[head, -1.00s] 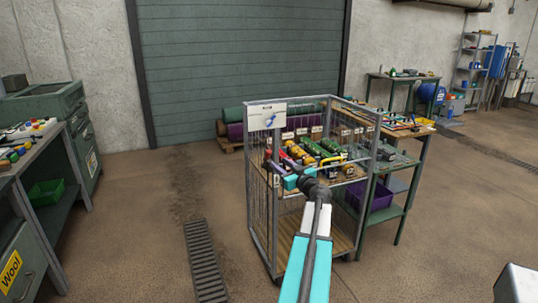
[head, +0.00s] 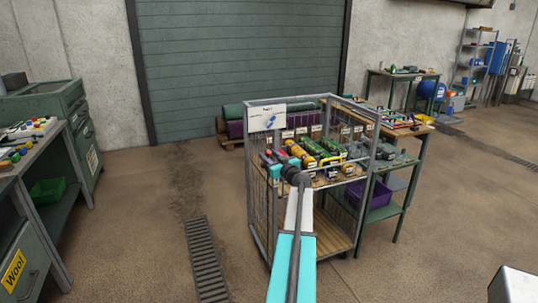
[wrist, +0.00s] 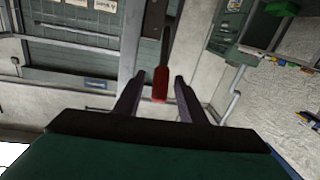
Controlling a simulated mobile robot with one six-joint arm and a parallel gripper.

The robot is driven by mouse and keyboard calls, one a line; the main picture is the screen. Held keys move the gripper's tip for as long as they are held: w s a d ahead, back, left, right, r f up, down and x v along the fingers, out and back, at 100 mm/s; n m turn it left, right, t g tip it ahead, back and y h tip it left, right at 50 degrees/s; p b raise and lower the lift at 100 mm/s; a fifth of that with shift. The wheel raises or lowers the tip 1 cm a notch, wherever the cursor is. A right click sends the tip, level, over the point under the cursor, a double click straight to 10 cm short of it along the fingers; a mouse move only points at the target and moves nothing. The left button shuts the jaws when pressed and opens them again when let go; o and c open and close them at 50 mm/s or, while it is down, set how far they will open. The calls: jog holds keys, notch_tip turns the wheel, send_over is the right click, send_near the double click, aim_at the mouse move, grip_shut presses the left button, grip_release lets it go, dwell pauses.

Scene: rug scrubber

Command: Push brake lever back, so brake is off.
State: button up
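A lever with a red grip (wrist: 160,86) and a thin dark rod shows in the wrist view, taken here as the brake lever. My gripper (wrist: 158,78) is open, its two dark fingers apart on either side of the red grip in the picture. Gaps show on both sides of the grip; whether it lies between the fingers or beyond them I cannot tell. In the head view my arm reaches to the front left of a wire cage trolley (head: 251,205). My fingers and the lever are not clear there.
The trolley's shelf carries several tools, among them green ones (head: 311,146). A green table (head: 397,210) with a purple bin stands close on the right. A workbench (head: 45,150) stands at the left. The floor between bench and trolley is clear, with a drain grate (head: 205,262).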

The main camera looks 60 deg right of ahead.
jog(key=shift+w+d, duration=0.15)
jog(key=shift+w, duration=0.2)
